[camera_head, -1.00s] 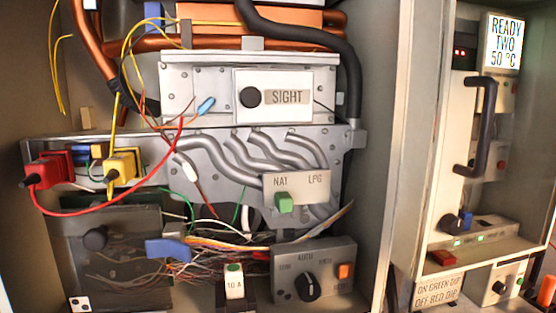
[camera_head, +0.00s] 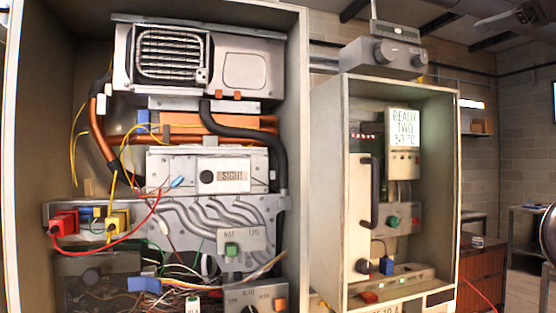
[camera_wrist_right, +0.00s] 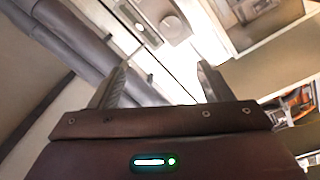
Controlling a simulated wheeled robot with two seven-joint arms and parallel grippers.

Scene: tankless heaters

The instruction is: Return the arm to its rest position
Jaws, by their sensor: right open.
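In the right wrist view my right gripper (camera_wrist_right: 160,88) is open. Its two dark fingers stand apart with nothing between them. A white panel with a round knob shows beyond the fingers, and I cannot tell how far off it is. In the head view neither gripper shows. A dark rounded shape is cut off at the right edge of the head view, and I cannot tell what it is. The open heater cabinet (camera_head: 25,150) stands at the left. The second heater cabinet (camera_head: 327,165) stands at the right, with its display (camera_head: 405,127) lit.
In the left cabinet are a red plug (camera_head: 63,222), a yellow plug (camera_head: 118,220), loose wires, a SIGHT panel (camera_head: 222,176) and a green NAT/LPG switch (camera_head: 231,249). A black handle (camera_head: 369,190) is on the right heater. A grey box (camera_head: 383,58) sits on the right cabinet.

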